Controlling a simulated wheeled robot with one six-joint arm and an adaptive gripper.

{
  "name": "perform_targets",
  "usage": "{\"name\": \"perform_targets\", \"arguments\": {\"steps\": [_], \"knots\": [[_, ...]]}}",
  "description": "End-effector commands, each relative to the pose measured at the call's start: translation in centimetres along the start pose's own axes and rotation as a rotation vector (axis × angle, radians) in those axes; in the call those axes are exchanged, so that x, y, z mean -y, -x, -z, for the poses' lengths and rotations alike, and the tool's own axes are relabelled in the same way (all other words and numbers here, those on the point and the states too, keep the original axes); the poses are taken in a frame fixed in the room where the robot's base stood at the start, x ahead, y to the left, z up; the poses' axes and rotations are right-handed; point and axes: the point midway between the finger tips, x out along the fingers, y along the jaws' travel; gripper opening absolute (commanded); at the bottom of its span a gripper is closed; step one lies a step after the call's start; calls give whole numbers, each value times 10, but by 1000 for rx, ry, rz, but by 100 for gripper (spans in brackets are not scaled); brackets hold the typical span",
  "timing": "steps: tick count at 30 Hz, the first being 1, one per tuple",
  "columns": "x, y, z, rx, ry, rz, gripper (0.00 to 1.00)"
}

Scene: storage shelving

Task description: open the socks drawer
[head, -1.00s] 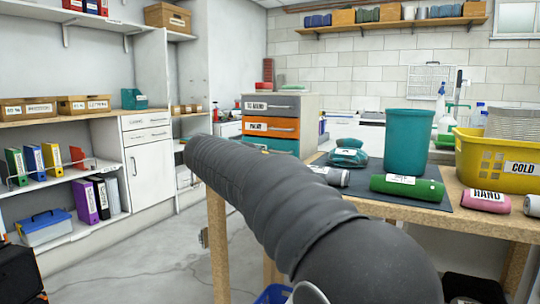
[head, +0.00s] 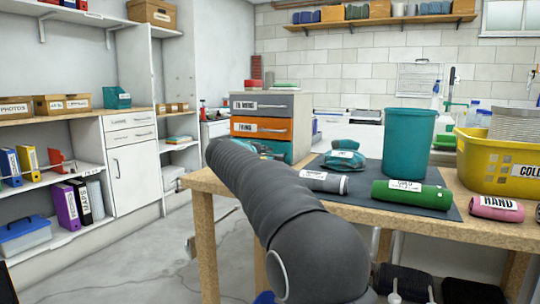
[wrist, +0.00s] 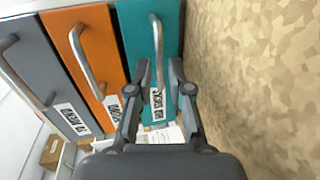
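The drawer unit has a grey drawer (head: 262,105) on top, an orange drawer (head: 262,129) below and a teal drawer (head: 302,150) lowest, partly hidden by my arm. All three look shut. In the wrist view the teal drawer (wrist: 140,30) has a curved metal handle (wrist: 155,40) and a white label that seems to read socks, though the tilted text is unclear. My gripper (wrist: 160,66) is open, its fingers either side of the handle's near end. I cannot tell whether they touch it. In the head view my arm hides the gripper.
A wooden table (head: 455,230) on the right holds a teal bin (head: 407,143), a green roll (head: 410,194), a grey roll (head: 324,181) and a yellow basket (head: 497,170). Shelving with a white cupboard (head: 132,175) stands left. Floor (head: 150,260) between them looks clear.

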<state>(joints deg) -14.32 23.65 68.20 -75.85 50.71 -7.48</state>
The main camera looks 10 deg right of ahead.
Motion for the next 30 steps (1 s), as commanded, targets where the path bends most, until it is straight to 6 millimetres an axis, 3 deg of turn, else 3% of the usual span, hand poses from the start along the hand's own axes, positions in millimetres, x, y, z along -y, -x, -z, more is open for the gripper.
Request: {"name": "perform_targets", "arguments": {"steps": [7, 18, 21, 30], "knots": [[-1, -28, -3, 3, -2, 0, 19], [0, -32, -2, 2, -1, 0, 19], [0, -32, -2, 2, -1, 0, 0], [1, -29, -2, 2, -2, 0, 0]]}}
